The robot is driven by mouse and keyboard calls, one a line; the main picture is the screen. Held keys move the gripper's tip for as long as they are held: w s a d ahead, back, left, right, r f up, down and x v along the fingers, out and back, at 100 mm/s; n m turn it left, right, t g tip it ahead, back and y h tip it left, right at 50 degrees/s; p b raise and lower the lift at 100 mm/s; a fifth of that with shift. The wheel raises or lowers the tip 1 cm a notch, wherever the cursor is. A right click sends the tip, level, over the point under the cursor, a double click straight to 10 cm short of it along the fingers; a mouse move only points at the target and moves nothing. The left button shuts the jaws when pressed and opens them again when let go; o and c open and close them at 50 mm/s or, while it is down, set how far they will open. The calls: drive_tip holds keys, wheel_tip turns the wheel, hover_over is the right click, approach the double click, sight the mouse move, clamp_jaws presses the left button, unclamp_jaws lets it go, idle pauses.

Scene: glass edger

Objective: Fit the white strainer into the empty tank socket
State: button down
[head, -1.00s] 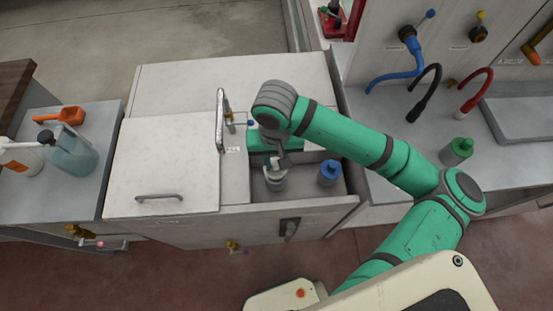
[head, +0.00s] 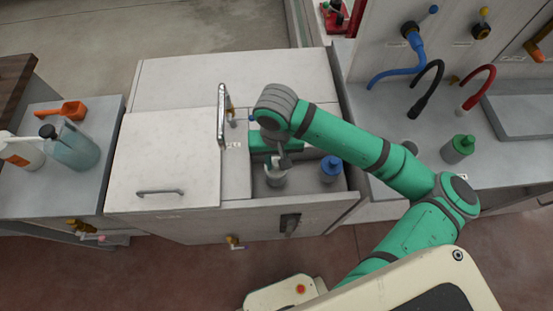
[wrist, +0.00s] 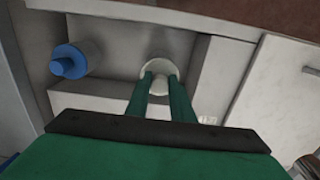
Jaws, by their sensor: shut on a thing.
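The white strainer (head: 275,167) is in the open tank compartment (head: 310,184) of the white cabinet, between my gripper's fingers. My gripper (wrist: 160,78) points down from above and is shut on its white top (wrist: 159,84). In the wrist view a pale round rim (wrist: 172,68) shows around and behind the fingertips. The fingers hide part of the strainer, and I cannot tell whether it is seated in a socket or held just above one. A blue-topped strainer (head: 330,168) stands upright to the right in the same compartment; it also shows in the wrist view (wrist: 70,62).
A lid with a handle (head: 160,192) covers the cabinet's left part. A tall metal handle (head: 221,115) stands left of my gripper. A green-topped strainer (head: 459,148) stands on the right counter, below hanging blue, black and red hoses. Bottles stand on the left counter.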

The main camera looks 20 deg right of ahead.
drive_tip(key=shift+w+f, duration=0.15)
drive_tip(key=shift+f, duration=0.6)
drive_tip(key=shift+f, duration=0.25)
drive_tip(key=c, duration=1.5)
unclamp_jaws()
drive_tip(key=shift+o, duration=0.2)
wheel_tip(320, 180, up, 11)
drive_tip(key=shift+f, duration=0.1)
drive_tip(key=shift+a, duration=0.1)
